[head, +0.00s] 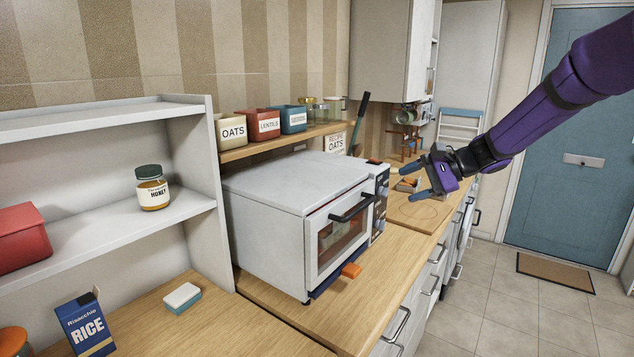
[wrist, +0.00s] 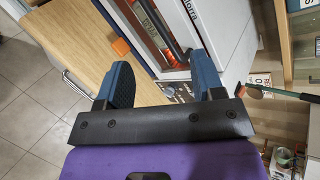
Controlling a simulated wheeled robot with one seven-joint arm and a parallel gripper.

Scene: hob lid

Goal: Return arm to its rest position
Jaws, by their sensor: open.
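My gripper (head: 428,182) is at the end of my purple arm in the head view, reaching in from the upper right. It is open and empty, held above the counter to the right of the white oven. In the wrist view its two blue fingers (wrist: 160,85) stand apart with nothing between them. The white oven (head: 285,185) sits on the wooden counter with its dark-windowed door closed. It also shows in the wrist view (wrist: 215,30), just beyond the fingertips. No hob lid can be clearly made out.
The wooden counter (head: 330,310) has an orange item (head: 351,270) in front of the oven. White shelves (head: 110,110) hold a honey jar (head: 152,188). Labelled canisters (head: 263,124) stand behind the oven. A wall cupboard (head: 392,50) hangs above.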

